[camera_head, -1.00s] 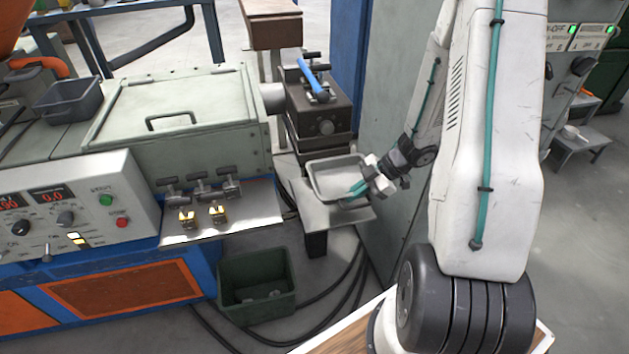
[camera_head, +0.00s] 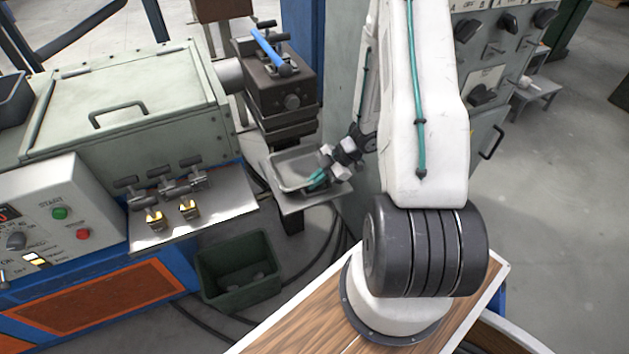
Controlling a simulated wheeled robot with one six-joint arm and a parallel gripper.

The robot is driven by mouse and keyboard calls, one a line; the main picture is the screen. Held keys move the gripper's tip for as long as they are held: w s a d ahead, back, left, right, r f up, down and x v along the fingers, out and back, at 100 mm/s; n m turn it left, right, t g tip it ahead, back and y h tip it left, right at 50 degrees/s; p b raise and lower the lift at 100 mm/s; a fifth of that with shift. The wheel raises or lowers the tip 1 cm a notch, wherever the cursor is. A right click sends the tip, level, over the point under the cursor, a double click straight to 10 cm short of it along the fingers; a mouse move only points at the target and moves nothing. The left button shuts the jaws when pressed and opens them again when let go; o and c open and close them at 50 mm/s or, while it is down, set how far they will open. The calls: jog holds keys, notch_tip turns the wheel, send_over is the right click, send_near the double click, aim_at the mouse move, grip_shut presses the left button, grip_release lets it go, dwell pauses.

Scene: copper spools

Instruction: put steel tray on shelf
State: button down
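The steel tray (camera_head: 284,181) is a shallow grey rectangular pan. It is at a small metal shelf plate (camera_head: 300,205) below the dark die block, near the middle of the head view. I cannot tell whether it rests fully on the plate or is slightly above it. My gripper (camera_head: 322,176), with teal parts at its tip, is at the right side of the tray and overlaps its rim. The fingertips are too small and partly hidden to tell whether they are open or shut on the rim.
A dark block with a blue-handled tool (camera_head: 268,48) stands behind the tray. Left is a metal ledge (camera_head: 215,207) with valves and brass pieces. A green bin (camera_head: 238,285) sits on the floor below. A grey cabinet (camera_head: 488,105) stands to the right. Open floor lies farther right.

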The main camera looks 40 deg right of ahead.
jog(key=shift+f, duration=0.15)
jog(key=c, duration=1.7)
grip_release()
